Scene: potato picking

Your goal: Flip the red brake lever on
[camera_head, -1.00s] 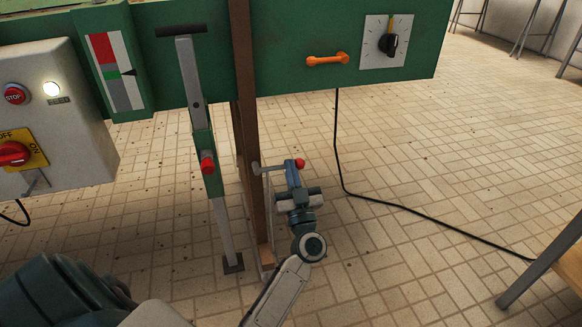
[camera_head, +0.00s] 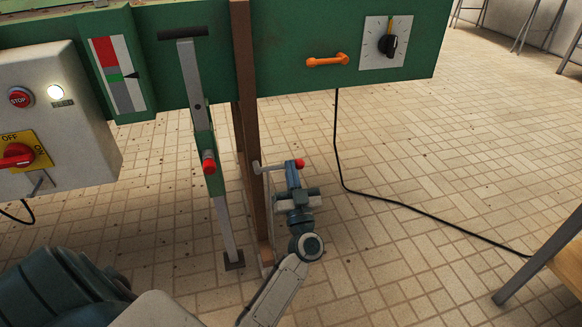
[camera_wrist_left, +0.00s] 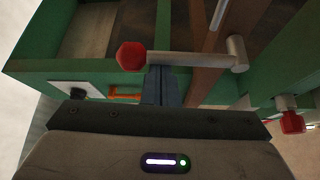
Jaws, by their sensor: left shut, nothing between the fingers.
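A lever with a red knob (camera_head: 299,163) sticks out to the right from the brown post, on a thin grey rod that lies nearly level. My left gripper (camera_head: 291,166) is shut and empty, pointing up, with its fingertips right at the rod close to the knob. In the left wrist view the red knob (camera_wrist_left: 131,55) is left of the fingertips (camera_wrist_left: 160,72), and the rod crosses in front of them. I cannot tell whether they touch it. My right gripper is not in view.
A tall green and grey stand (camera_head: 209,185) with another red knob (camera_head: 209,162) is left of the post. A control box (camera_head: 70,130) with a red switch is farther left. The green beam (camera_head: 300,80) carries an orange handle (camera_head: 328,60) and a dial. A black cable crosses the floor.

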